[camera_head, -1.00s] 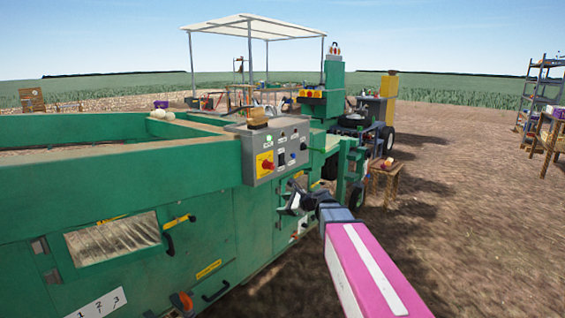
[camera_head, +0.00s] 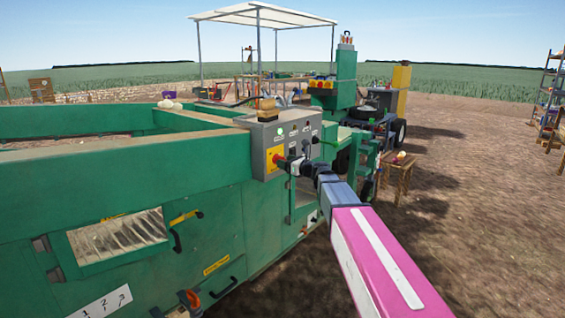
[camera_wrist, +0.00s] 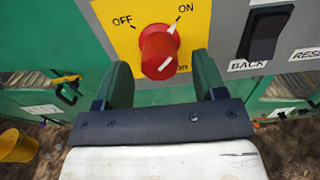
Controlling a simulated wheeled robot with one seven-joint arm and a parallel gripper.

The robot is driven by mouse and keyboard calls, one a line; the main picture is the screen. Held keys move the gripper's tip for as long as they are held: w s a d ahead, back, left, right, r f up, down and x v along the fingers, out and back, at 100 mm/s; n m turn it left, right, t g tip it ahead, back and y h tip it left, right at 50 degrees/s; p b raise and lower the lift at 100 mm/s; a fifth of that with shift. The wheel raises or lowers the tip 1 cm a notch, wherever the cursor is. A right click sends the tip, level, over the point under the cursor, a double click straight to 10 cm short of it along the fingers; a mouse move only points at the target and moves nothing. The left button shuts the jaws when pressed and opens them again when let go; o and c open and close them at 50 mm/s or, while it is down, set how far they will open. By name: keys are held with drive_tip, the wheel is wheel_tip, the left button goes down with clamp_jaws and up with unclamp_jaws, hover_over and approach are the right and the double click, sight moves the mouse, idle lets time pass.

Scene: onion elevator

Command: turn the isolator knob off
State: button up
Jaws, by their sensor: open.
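The red isolator knob (camera_wrist: 159,52) stands out from a yellow plate (camera_wrist: 197,18) marked OFF at upper left and ON at upper right. The knob's white mark points up and right, toward ON. My gripper (camera_wrist: 163,72) is open, with one green finger to the left of the knob and one to the right. Gaps show between the knob and both fingers. In the head view my gripper (camera_head: 295,166) is at the grey control box (camera_head: 258,137), just right of the knob, and hides part of the box's lower face.
A black rocker switch (camera_wrist: 265,32) labelled BACK is right of the yellow plate, close to the right finger. The control box is on the green machine (camera_head: 120,165). A wooden stool (camera_head: 398,175) stands on the dirt to the right, where the ground is mostly open.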

drive_tip(key=shift+x, duration=1.2)
drive_tip(key=shift+s, duration=0.1)
drive_tip(key=c, duration=0.9)
